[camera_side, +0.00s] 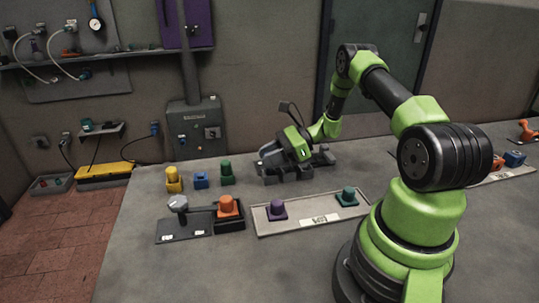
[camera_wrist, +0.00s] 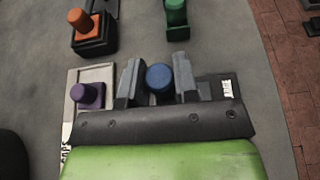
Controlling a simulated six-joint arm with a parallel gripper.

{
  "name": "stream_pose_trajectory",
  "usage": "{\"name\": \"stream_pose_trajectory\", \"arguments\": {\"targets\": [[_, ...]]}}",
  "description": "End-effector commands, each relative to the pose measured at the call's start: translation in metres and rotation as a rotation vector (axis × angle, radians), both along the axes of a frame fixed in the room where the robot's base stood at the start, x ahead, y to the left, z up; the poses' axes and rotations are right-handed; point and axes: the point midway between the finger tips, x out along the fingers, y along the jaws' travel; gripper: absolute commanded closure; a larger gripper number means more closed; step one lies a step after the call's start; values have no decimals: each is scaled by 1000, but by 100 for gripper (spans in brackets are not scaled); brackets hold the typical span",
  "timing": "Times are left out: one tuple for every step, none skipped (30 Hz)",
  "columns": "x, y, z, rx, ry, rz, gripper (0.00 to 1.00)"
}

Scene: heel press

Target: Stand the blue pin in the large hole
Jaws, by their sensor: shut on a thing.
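In the wrist view, my gripper (camera_wrist: 158,75) is shut on the blue pin (camera_wrist: 160,78), whose round top shows between the two grey fingers. In the side view, my gripper (camera_side: 297,163) is at the back of the table, low over or at a dark grey fixture; the blue pin cannot be made out there. The pin's lower end is hidden, so I cannot tell whether it touches anything. I cannot make out the large hole. A blue block (camera_side: 201,181) with no tall pin visible stands between the yellow and green pins.
A yellow pin (camera_side: 173,176) and a green pin (camera_side: 227,172) stand at the left. An orange pin (camera_side: 228,205) sits in a dark holder. A pale tray (camera_side: 318,212) bears a purple pin (camera_side: 277,208) and a teal pin (camera_side: 348,195). The front left table is clear.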

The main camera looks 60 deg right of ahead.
Motion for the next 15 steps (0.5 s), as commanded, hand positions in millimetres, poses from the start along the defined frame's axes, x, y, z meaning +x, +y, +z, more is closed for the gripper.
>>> {"name": "stream_pose_trajectory", "arguments": {"targets": [[0, 0, -1, 0, 0, 0, 96], [0, 0, -1, 0, 0, 0, 96], [0, 0, -2, 0, 0, 0, 96], [0, 0, -2, 0, 0, 0, 96], [0, 0, -2, 0, 0, 0, 69], [0, 0, -2, 0, 0, 0, 60], [0, 0, -2, 0, 0, 0, 53], [0, 0, -2, 0, 0, 0, 46], [0, 0, -2, 0, 0, 0, 42], [0, 0, -2, 0, 0, 0, 42], [0, 0, -2, 0, 0, 0, 42], [0, 0, -2, 0, 0, 0, 42], [0, 0, -2, 0, 0, 0, 42], [0, 0, -2, 0, 0, 0, 42], [0, 0, -2, 0, 0, 0, 42]]}}
